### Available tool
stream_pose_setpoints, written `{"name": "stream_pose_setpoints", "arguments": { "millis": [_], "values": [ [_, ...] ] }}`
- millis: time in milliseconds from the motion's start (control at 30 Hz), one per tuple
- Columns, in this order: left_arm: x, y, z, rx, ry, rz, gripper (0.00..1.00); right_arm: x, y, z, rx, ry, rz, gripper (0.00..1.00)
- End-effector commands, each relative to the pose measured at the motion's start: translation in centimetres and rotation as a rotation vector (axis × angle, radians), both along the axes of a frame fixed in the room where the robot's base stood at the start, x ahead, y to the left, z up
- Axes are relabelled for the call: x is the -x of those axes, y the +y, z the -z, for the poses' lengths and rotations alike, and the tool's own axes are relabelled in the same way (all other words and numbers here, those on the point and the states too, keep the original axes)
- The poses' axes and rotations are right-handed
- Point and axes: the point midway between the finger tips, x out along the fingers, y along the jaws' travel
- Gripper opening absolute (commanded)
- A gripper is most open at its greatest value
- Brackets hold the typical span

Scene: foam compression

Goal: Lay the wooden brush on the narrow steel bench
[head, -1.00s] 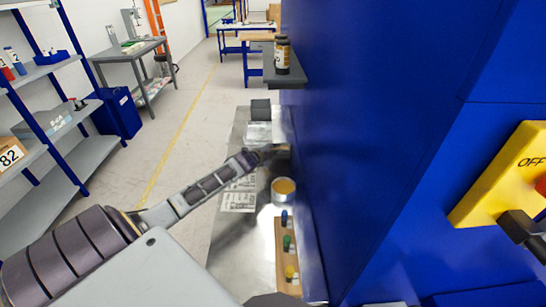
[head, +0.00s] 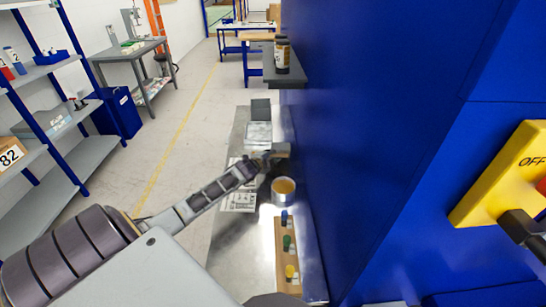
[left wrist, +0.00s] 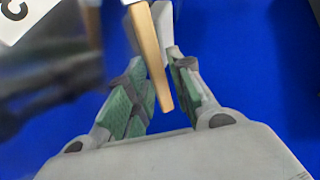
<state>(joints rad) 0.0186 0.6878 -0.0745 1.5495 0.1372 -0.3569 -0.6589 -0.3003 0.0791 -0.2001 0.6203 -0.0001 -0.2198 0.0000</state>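The brush's wooden handle (left wrist: 152,62) lies between the fingers of my left gripper (left wrist: 158,80), which look shut on it. A pale piece beside the handle shows at the top of the left wrist view. In the head view my left gripper (head: 264,161) is over the far part of the narrow steel bench (head: 232,235), and a tan bit of the brush (head: 281,151) sticks out to its right. The brush's far end is hidden, and I cannot tell its height above the bench. My right gripper is not in view.
On the bench are a tin with orange contents (head: 283,191), a printed sheet (head: 240,202), a wooden strip with coloured pieces (head: 281,262), a pale box (head: 258,134) and a dark block (head: 260,108). A blue wall (head: 370,150) borders the bench's right side.

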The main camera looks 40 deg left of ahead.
Motion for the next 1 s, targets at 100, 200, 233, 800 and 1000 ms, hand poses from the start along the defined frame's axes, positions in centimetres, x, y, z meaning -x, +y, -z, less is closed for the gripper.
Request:
{"name": "stream_pose_setpoints", "arguments": {
  "millis": [100,200,233,800,1000],
  "values": [
    [0.0,0.0,-0.1,0.0,-0.001,0.0,0.37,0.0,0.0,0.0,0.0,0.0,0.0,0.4],
    [0.0,0.0,-0.1,0.0,-0.001,0.0,0.37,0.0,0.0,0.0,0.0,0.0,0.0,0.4],
    [0.0,0.0,-0.1,0.0,-0.001,0.0,0.37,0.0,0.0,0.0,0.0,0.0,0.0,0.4],
    [1.2,-0.2,-0.6,0.0,0.0,0.0,0.37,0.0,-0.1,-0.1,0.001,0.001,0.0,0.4],
    [2.5,-0.4,-1.0,-0.001,0.001,0.001,0.37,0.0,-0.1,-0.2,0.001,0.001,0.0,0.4]
  ]
}}
